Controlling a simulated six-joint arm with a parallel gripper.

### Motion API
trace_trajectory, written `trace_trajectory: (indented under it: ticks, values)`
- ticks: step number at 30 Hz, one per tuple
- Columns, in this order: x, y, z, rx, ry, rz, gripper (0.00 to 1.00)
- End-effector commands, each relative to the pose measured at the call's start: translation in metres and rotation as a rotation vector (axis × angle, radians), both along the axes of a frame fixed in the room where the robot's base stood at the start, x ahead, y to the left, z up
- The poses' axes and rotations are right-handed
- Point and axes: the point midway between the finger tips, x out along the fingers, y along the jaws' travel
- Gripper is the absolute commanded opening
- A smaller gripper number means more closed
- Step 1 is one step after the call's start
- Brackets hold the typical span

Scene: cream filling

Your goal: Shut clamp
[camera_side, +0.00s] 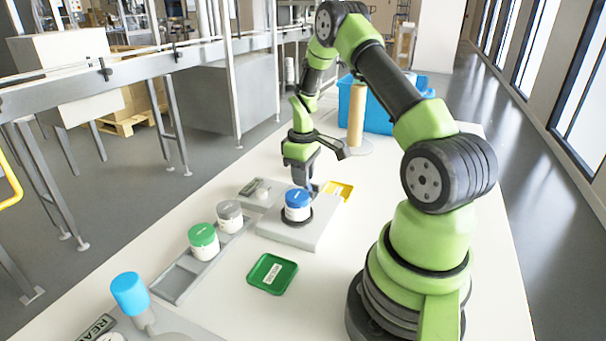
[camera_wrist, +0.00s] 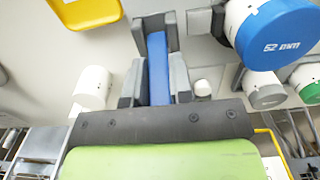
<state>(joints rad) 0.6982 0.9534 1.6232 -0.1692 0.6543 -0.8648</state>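A jar with a blue lid (camera_side: 298,198) stands upright in a dark ring on the grey clamp fixture (camera_side: 290,234). The lid, marked 52 mm, shows at the upper right of the wrist view (camera_wrist: 275,32). My gripper (camera_side: 308,182) is low beside the jar, at the fixture's far side. In the wrist view, my gripper (camera_wrist: 157,82) has its fingers on both sides of a blue bar (camera_wrist: 158,60), which looks like the clamp's handle. The fingers appear pressed against it. The bar's far end meets a grey bracket (camera_wrist: 153,25). Whether the clamp's jaw touches the jar is hidden.
A grey-lid jar (camera_side: 229,215) and a green-lid jar (camera_side: 203,241) stand in a grey rack left of the fixture. A green tray (camera_side: 272,274) lies in front, a yellow tray (camera_side: 340,190) behind. A blue crate (camera_side: 375,108) and a tan post (camera_side: 356,115) stand farther back.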

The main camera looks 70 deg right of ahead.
Motion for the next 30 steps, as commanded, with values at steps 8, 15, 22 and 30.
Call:
trace_trajectory:
  ticks: [8, 15, 22, 30]
  values:
    - [0.001, 0.000, 0.000, 0.002, 0.014, 0.003, 0.00]
    - [0.008, 0.000, -0.004, 0.002, 0.155, 0.006, 0.00]
    - [0.010, 0.000, -0.006, 0.001, 0.250, 0.003, 0.00]
    - [0.010, 0.000, -0.005, 0.001, 0.258, 0.001, 0.00]
